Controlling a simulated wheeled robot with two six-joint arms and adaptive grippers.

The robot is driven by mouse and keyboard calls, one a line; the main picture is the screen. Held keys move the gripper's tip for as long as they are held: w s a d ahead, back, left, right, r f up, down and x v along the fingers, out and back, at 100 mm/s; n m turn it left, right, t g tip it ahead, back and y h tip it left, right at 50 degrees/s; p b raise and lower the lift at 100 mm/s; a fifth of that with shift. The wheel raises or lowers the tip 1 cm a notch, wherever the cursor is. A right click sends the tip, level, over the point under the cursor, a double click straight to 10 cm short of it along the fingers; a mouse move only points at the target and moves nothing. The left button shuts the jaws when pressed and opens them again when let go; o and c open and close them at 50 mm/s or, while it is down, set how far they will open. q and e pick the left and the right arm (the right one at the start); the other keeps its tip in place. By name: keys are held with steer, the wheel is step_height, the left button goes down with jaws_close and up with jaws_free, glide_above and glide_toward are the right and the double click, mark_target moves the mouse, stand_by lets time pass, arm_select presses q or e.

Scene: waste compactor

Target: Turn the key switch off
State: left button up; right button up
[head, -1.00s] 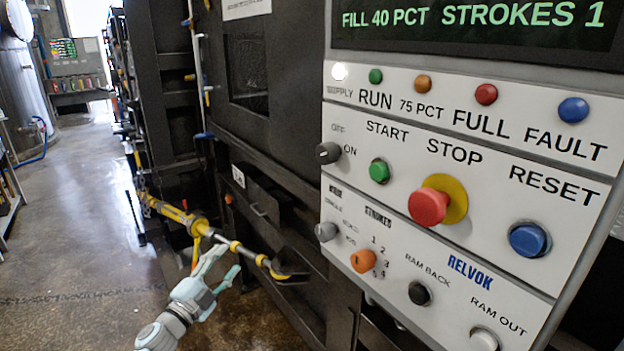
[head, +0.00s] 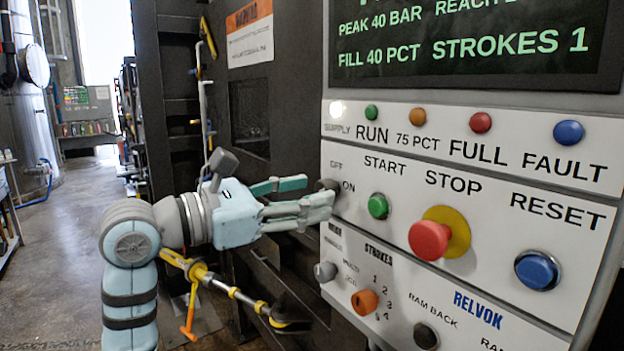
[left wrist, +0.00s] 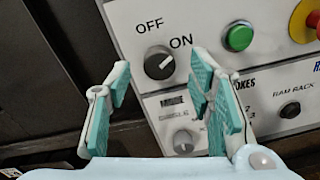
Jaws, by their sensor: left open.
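The key switch (head: 327,187) is a round dark knob at the left edge of the white control panel (head: 470,185), beside the OFF and ON labels. My left gripper's fingers partly hide it in the head view. In the left wrist view the knob (left wrist: 159,66) is clear, and its white line points up and right, toward ON. My left gripper (head: 318,192) is open and empty, its fingers reaching toward the knob. In the left wrist view the knob lies just beyond and between the spread fingertips (left wrist: 160,75); contact is not visible. My right gripper is out of view.
The green start button (head: 378,206), red stop button (head: 430,238) and blue reset button (head: 537,269) are right of the switch. A grey mode knob (head: 325,271) and orange strokes knob (head: 365,302) sit below. A yellow-handled tool (head: 235,293) is under my left arm.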

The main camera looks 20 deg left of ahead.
arm_select(q)
steer(key=shift+w+d, duration=0.4)
steer(key=shift+d, duration=0.05)
steer(key=shift+w+f, duration=0.1)
steer(key=shift+w, duration=0.25)
steer(key=shift+d, duration=0.1)
jaws_close()
